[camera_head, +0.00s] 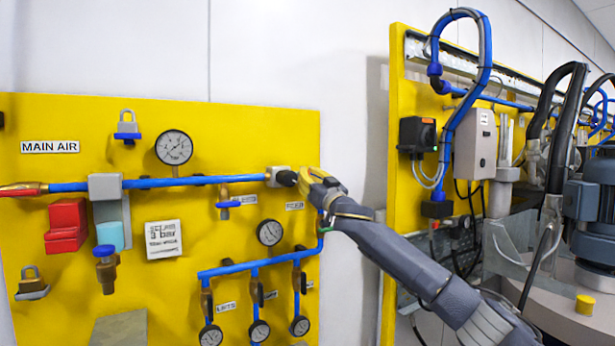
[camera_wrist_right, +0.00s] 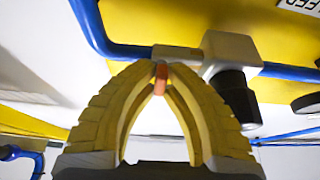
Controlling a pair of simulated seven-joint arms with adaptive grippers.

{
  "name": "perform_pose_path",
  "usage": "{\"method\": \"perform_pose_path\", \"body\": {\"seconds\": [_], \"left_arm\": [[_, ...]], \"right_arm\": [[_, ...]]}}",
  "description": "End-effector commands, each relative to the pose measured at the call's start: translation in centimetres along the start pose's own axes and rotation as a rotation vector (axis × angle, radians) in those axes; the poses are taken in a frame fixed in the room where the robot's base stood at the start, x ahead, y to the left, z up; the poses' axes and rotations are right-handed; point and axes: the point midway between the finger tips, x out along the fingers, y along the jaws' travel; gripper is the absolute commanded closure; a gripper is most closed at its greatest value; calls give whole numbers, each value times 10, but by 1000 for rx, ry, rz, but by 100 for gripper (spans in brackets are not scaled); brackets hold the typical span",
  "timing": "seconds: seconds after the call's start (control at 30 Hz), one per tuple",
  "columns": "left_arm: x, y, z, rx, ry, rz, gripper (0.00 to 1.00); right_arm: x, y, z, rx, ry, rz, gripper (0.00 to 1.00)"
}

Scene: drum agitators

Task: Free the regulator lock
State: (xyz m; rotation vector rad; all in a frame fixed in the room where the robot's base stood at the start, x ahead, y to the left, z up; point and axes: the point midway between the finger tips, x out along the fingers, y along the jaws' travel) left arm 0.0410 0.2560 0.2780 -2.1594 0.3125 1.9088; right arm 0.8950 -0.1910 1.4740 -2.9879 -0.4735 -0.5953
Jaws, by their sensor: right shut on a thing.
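The regulator is a grey block (camera_head: 278,176) on the blue pipe of the yellow panel, with a black knob (camera_head: 288,178) on its right. In the right wrist view the grey regulator body (camera_wrist_right: 228,47) and black knob (camera_wrist_right: 238,97) are just right of my fingertips. My right gripper (camera_head: 304,180) is at the regulator. Its yellow fingers meet at the tips in the wrist view (camera_wrist_right: 161,72), shut on a small orange-red piece (camera_wrist_right: 161,80), which I take to be the lock. The fingers hide that piece in the head view. My left gripper is not in view.
The yellow panel (camera_head: 70,200) carries a round gauge (camera_head: 174,147), a red block (camera_head: 66,225), padlocks (camera_head: 127,123) and several small gauges below. Blue pipes (camera_head: 235,268) run under my right arm. Another yellow panel with boxes and a motor (camera_head: 590,210) stands at the right.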

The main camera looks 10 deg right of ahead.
Motion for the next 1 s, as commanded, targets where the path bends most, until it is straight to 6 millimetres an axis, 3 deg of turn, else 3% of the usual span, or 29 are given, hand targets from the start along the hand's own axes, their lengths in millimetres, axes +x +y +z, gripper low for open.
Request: {"method": "perform_pose_path", "body": {"seconds": [0.37,1.0], "left_arm": [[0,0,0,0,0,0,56],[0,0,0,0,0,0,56]], "right_arm": [[0,1,0,-148,0,-59,100],[0,-1,-1,-707,0,-289,100]]}}
